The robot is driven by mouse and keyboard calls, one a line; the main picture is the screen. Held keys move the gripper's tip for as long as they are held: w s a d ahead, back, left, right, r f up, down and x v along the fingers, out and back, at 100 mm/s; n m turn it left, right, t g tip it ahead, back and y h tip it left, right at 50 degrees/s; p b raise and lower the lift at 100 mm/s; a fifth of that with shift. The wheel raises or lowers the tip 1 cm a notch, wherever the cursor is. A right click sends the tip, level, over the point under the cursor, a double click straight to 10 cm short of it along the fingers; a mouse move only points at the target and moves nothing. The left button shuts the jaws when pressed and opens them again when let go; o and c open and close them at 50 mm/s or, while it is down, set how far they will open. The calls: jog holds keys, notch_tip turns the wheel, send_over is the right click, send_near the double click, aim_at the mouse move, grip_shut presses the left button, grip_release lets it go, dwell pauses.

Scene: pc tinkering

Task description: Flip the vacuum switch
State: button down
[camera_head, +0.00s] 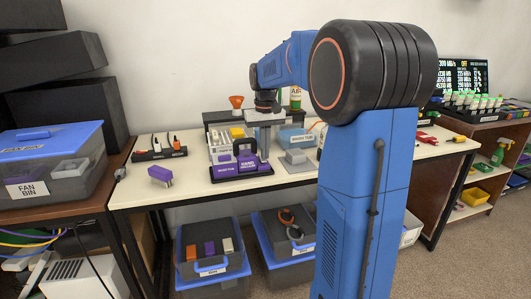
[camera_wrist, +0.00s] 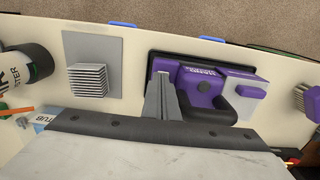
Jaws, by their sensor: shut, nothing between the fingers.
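The purple hand vacuum (camera_head: 247,162) sits in a black tray (camera_head: 243,175) on the workbench, with its label facing front. In the head view my gripper (camera_head: 264,138) is above and behind the vacuum.
A grey pad with a finned heatsink (camera_wrist: 89,80) lies left of my fingers in the wrist view. A purple brush (camera_head: 160,176) lies at the bench's left. A blue bin (camera_head: 290,138) and an orange funnel (camera_head: 236,101) stand behind. The bench front is mostly clear.

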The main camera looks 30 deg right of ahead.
jog(key=shift+w+d+r, duration=0.1)
jog(key=shift+w+r, duration=0.05)
jog(key=shift+w, duration=0.1)
notch_tip(320, 180, up, 14)
jog(key=s, duration=0.2)
jog(key=shift+s+a, duration=0.4)
jog(key=shift+f, duration=0.2)
dwell(0.4)
